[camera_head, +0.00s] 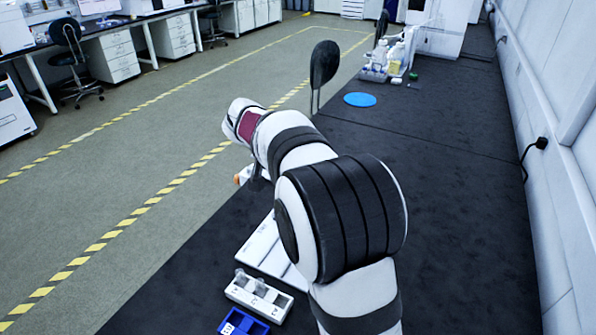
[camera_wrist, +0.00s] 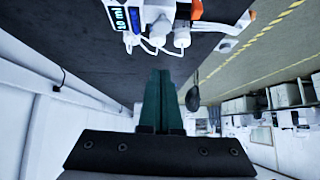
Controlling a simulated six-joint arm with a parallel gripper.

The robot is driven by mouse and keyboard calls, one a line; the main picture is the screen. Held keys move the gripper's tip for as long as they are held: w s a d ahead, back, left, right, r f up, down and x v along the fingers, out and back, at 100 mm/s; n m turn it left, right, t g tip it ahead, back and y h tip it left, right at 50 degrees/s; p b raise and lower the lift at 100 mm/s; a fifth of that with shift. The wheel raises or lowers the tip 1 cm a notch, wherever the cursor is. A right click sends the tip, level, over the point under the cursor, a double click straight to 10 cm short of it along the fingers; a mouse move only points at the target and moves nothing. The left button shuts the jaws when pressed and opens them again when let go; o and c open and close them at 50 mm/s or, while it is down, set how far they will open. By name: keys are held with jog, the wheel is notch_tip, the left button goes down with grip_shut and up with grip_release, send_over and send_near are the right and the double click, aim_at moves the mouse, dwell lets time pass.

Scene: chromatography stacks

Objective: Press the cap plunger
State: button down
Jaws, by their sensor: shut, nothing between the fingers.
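My gripper (camera_wrist: 161,74) shows in the wrist view as two dark green fingers, shut together with nothing between them. Beyond the fingertips, at the top of the wrist view, is a white apparatus (camera_wrist: 158,12) with a blue label or display reading about 10 ml, white tubing and an orange part (camera_wrist: 196,9). The fingertips appear apart from it. I cannot make out which part is the cap plunger. In the head view my arm hides the gripper and most of the apparatus; only a small orange bit (camera_head: 237,180) shows left of the arm.
A white rack (camera_head: 259,296) and a blue rack (camera_head: 243,322) stand at the bench's near left edge. A white flat base (camera_head: 262,246) is partly behind my arm. A blue disc (camera_head: 360,100) and bottles in a tray (camera_head: 373,75) lie farther back. The right bench (camera_head: 460,230) is clear.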

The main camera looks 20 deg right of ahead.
jog(key=x, duration=0.9)
jog(key=shift+s, duration=0.1)
notch_tip(320, 180, down, 4)
jog(key=shift+r, duration=0.15)
jog(key=shift+f, duration=0.35)
jog(key=shift+f, duration=1)
notch_tip(320, 180, up, 5)
jog(key=shift+a, duration=0.1)
jog(key=v, duration=0.9)
